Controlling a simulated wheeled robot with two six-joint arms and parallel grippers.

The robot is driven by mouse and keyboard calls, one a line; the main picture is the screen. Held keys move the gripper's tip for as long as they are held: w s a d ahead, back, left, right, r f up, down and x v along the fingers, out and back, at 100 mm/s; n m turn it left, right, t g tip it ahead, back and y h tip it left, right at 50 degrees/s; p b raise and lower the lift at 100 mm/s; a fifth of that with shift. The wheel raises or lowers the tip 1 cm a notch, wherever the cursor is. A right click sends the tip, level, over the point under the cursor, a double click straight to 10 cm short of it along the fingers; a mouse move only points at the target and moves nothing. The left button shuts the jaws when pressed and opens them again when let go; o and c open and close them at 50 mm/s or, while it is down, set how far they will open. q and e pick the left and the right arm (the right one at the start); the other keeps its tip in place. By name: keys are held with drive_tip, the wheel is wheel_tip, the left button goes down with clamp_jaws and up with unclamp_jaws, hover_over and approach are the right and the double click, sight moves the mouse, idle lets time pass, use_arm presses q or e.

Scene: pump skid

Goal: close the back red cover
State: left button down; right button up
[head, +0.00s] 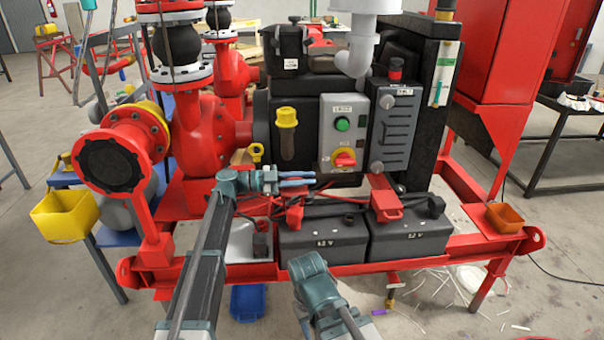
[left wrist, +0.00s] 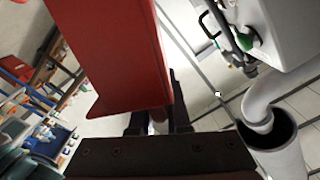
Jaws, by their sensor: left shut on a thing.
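My left gripper (head: 300,178) is over the back of the two black batteries, its bluish fingers pointing right. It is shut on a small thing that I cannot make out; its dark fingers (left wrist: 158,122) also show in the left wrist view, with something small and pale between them. A red cover (head: 386,208) sits on the right battery (head: 408,238), with a red strip (head: 378,184) rising behind it. A smaller red piece (head: 294,215) is at the left battery (head: 322,240). Which is the back cover I cannot tell.
A grey control box (head: 344,132) with a green button and red-yellow knob stands behind the batteries. A red pump (head: 205,135) is close on the left. A red cabinet (head: 505,50) stands right. Cables run over the batteries.

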use_arm(q)
drive_tip(key=s+f+m+b, duration=0.3)
drive_tip(key=s+f+b, duration=0.3)
drive_tip(key=f+b, duration=0.6)
drive_tip(key=shift+f, duration=0.15)
drive_tip(key=shift+d+f+m, duration=0.1)
drive_tip(key=shift+m, duration=0.2)
idle(0.4)
drive_tip(key=c, duration=0.9)
unclamp_jaws()
drive_tip(key=shift+w+f, duration=0.1)
drive_tip(key=a, duration=1.3)
drive_tip(key=shift+s+a, duration=0.35)
drive_tip(key=shift+a, duration=0.05)
